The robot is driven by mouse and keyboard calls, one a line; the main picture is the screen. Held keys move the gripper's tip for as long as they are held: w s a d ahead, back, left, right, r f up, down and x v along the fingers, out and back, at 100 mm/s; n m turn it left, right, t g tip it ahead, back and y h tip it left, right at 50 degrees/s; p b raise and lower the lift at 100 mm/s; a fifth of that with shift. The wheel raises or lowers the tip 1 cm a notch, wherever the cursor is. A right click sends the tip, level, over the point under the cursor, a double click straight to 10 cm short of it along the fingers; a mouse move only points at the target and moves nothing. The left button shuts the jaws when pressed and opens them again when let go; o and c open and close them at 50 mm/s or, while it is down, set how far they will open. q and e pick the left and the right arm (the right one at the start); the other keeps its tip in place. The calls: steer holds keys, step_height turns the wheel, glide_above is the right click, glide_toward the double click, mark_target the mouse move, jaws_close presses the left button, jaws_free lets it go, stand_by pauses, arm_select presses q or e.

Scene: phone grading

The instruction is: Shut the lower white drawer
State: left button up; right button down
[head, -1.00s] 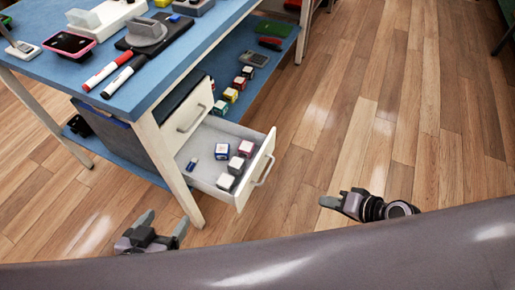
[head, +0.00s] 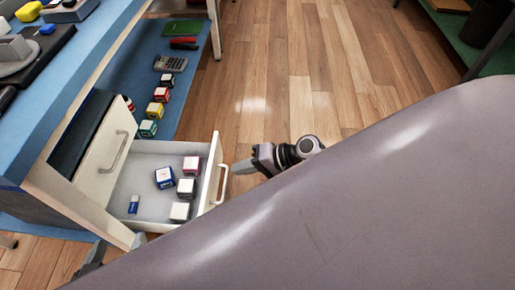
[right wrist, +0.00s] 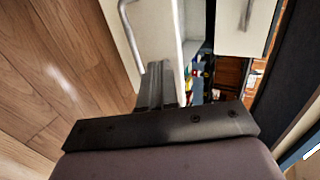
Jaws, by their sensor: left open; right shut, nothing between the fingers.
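The lower white drawer (head: 210,185) is pulled out from under the blue-topped table, with its handle (head: 223,184) on the outer face. Several small cube boxes and a small blue-and-white item lie inside. In the right wrist view its front panel and handle (right wrist: 132,38) are close beyond the fingers. My right gripper (head: 240,167) is shut and empty, just outside the drawer front near the handle; I cannot tell whether it touches. My left gripper (head: 95,258) is open, low by the table leg and mostly hidden behind my body.
The upper white drawer (head: 105,160) is shut above it. A blue lower shelf (head: 165,45) holds several small boxes, a calculator (head: 170,63) and a red item. The table leg (head: 110,228) stands near the drawer. Wooden floor (head: 300,70) is clear to the right of the drawer.

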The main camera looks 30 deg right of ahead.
mark_target(211, 171)
steer(key=w+a, duration=0.1)
steer(key=w+a+f, duration=0.1)
steer(key=a, duration=0.1)
steer(key=shift+w+a+b, duration=0.25)
steer(key=shift+a+b, duration=0.05)
arm_select(q)
steer(key=shift+w+d+f+h, duration=0.2)
steer(key=shift+d+h, duration=0.1)
steer(key=shift+d, duration=0.2)
arm_select(e)
steer(key=shift+w+a+r, duration=0.1)
steer(key=shift+w+a, duration=0.25)
steer(key=shift+a, duration=0.1)
